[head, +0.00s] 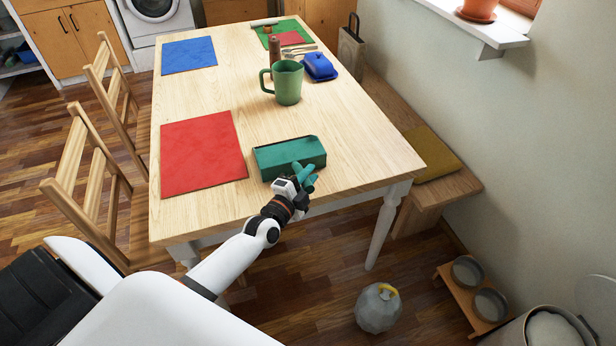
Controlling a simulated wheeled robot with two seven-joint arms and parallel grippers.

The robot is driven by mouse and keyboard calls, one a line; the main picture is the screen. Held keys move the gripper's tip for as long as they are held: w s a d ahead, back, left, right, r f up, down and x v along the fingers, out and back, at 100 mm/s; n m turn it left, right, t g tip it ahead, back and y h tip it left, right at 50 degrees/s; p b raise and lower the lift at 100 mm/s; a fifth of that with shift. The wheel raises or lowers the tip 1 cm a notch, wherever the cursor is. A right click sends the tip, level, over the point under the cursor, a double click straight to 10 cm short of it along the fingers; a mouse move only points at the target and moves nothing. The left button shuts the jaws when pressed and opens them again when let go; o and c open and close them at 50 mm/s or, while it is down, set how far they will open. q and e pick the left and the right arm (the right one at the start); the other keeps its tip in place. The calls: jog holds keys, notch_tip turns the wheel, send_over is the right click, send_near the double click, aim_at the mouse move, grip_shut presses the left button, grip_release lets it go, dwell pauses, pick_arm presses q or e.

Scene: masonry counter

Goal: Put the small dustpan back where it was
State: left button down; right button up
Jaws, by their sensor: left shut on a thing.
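The small dustpan (289,156) is teal green and lies level at the near end of the wooden table, to the right of the red mat. Its open pan faces away from me and its handle points toward me. My left gripper (303,180) is shut on the handle, at the table's near edge. I cannot tell whether the pan touches the tabletop or is just above it. The fingers partly hide the handle. My right gripper is not in view.
The table (345,150) also bears a red mat (203,152), a blue mat (189,54), a green jug (286,82) and a blue butter dish (320,67). A bench (440,190) stands to the right. A grey round weight (378,308) and a bowl stand (462,290) are on the floor.

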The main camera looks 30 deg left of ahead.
pick_arm(q)
jog(key=shift+f, duration=0.15)
jog(key=c, duration=1.2)
grip_release()
jog(key=shift+r, duration=0.25)
jog(key=s, duration=1.2)
jog(key=shift+a, duration=0.25)
jog(key=s+d+f+n+g, duration=0.1)
jog(key=s+f+n+g, duration=0.4)
jog(key=f, duration=1)
jog(key=s+d+f+n+g, duration=0.15)
jog(key=s+f+g, duration=0.35)
jog(key=f, duration=0.9)
jog(key=s+d+f+n+g, duration=0.1)
jog(key=s+f+n+g, duration=0.1)
jog(key=s+f, duration=0.3)
jog(key=s+d+f+n+g, duration=0.2)
jog(key=s+f, duration=0.3)
jog(key=s, duration=0.7)
jog(key=s+d+f+n+g, duration=0.1)
jog(key=s+f+n+g, duration=0.1)
jog(key=s+f, duration=0.3)
jog(key=s+g, duration=0.1)
jog(key=s, duration=0.2)
jog(key=shift+s+d+f+y, duration=0.25)
jog(key=shift+s+y, duration=0.05)
jog(key=shift+s, duration=0.05)
